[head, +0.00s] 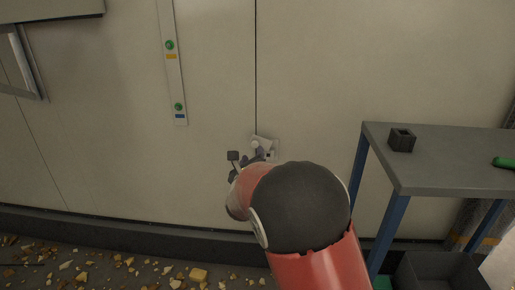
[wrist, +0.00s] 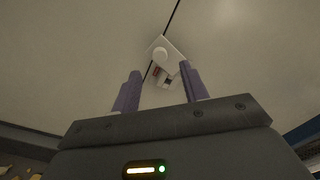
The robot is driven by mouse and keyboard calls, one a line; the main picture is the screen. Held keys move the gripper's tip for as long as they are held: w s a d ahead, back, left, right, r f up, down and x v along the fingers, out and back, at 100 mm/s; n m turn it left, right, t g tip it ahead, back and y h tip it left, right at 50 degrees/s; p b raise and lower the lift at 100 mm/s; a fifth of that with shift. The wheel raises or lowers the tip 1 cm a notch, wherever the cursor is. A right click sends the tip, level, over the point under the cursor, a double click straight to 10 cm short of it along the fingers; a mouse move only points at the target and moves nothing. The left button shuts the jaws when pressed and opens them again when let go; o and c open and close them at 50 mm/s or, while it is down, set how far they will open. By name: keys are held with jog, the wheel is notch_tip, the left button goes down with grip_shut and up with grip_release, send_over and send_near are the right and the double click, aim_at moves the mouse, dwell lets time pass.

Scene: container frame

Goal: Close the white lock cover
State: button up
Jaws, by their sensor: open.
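The white lock cover (wrist: 162,50) is on the cream wall, over the vertical seam. It is a small tilted plate with a round white knob, and it stands swung aside from the lock base (wrist: 167,84), which shows dark and red details. In the head view the cover (head: 265,142) is small and partly hidden behind my arm. My gripper (wrist: 162,75) has its two purple fingers apart, with nothing held between them. The fingers point at the wall, with the lock base seen between their tips. Whether they touch it I cannot tell.
A grey table (head: 450,160) with blue legs stands at the right, with a dark open block (head: 402,140) and a green item (head: 504,162) on it. A strip with green buttons (head: 172,75) is on the wall. Yellowish rubble (head: 120,265) lies on the floor.

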aim_at(255, 146)
jog(key=shift+w+p, duration=0.45)
jog(key=shift+w, duration=2.35)
grip_shut()
jog(key=shift+d+f+b, duration=0.1)
jog(key=shift+f+b, duration=0.05)
jog(key=shift+b, duration=0.15)
